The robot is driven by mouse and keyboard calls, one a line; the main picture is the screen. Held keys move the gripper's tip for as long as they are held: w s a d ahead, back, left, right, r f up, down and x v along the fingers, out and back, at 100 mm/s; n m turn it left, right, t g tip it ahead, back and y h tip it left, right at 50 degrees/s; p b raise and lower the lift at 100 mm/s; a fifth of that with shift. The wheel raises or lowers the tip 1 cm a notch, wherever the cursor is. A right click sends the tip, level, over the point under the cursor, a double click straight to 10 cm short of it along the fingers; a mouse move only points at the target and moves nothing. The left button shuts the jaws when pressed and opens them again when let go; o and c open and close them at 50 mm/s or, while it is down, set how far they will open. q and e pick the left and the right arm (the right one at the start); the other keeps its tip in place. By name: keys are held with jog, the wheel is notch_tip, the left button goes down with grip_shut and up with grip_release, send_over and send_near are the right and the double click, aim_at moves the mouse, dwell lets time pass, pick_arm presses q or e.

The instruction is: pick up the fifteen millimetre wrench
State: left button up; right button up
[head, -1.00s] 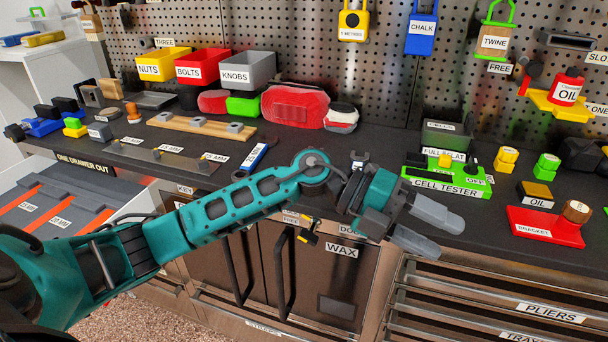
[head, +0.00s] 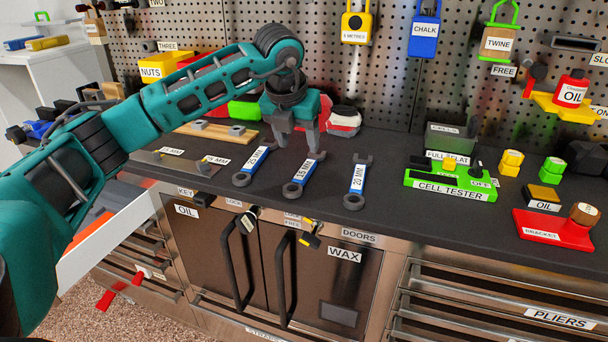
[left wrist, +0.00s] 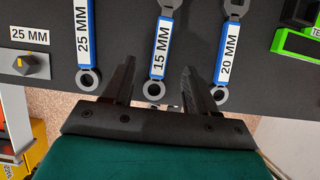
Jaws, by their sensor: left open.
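The 15 mm wrench (head: 297,181) lies on the dark worktop, with a blue labelled handle and grey ends. It is the middle one of three wrenches. In the left wrist view the 15 mm wrench (left wrist: 162,47) points up between the fingers, its ring end between them. My left gripper (head: 299,150) is open and empty, pointing down over the worktop by the open-jaw end of this wrench. In the left wrist view my left gripper (left wrist: 158,68) has its fingers either side of the wrench. I cannot tell its exact height. My right gripper is not in view.
The 25 mm wrench (head: 252,165) lies to the left and the 20 mm wrench (head: 357,181) to the right, both close by. A green cell tester (head: 450,184) stands further right. Bins and a pegboard (head: 390,90) are behind. The worktop in front of the tester is clear.

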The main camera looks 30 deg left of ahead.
aim_at(304, 170)
pick_arm(q)
jog(key=x, duration=0.2)
jog(key=shift+w+f, duration=0.1)
jog(key=shift+f, duration=0.3)
jog(key=x, duration=0.5)
jog(key=shift+s+d+f, duration=0.2)
jog(key=shift+s, duration=0.15)
jog(key=shift+r, duration=0.1)
grip_shut()
